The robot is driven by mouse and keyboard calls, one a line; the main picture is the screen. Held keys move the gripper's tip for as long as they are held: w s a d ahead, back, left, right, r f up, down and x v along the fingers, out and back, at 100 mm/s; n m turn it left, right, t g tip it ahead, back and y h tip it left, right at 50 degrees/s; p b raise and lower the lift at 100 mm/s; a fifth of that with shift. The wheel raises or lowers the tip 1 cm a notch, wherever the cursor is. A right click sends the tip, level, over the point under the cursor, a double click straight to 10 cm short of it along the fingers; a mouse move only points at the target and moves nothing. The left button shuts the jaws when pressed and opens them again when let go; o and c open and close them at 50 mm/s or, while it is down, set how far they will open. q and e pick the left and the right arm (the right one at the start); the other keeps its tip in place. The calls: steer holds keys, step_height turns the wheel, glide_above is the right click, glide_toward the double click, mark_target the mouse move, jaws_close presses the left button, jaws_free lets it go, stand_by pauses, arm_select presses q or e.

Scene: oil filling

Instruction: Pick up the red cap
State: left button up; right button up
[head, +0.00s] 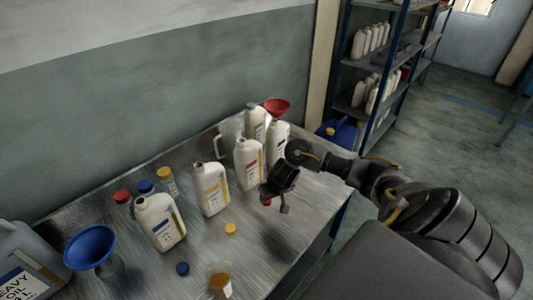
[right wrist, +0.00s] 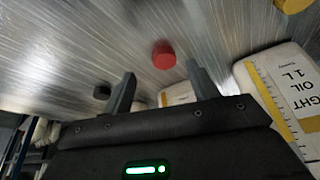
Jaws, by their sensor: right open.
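The red cap (right wrist: 163,55) lies on the metal table in the right wrist view, just beyond the gap between my right gripper's fingertips (right wrist: 160,72). The fingers are apart with nothing between them. In the head view my right gripper (head: 276,206) hangs over the table in front of the bottle with the red label (head: 248,163). My left gripper is not in view.
An oil bottle (right wrist: 285,95) stands close to the right finger in the wrist view. A dark round item (right wrist: 102,92) lies near the left finger. A yellow cap (head: 231,229), a blue cap (head: 182,268), several bottles and a blue funnel (head: 90,246) are on the table (head: 275,262).

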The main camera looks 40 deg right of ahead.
steer(key=x, duration=0.2)
steer(key=b+x, duration=0.1)
steer(key=x, duration=0.2)
steer(key=shift+w+a+b, duration=0.15)
steer(key=shift+w+b, duration=0.15)
steer(key=shift+w, duration=0.15)
steer(key=shift+r, duration=0.1)
steer(key=c, duration=1.1)
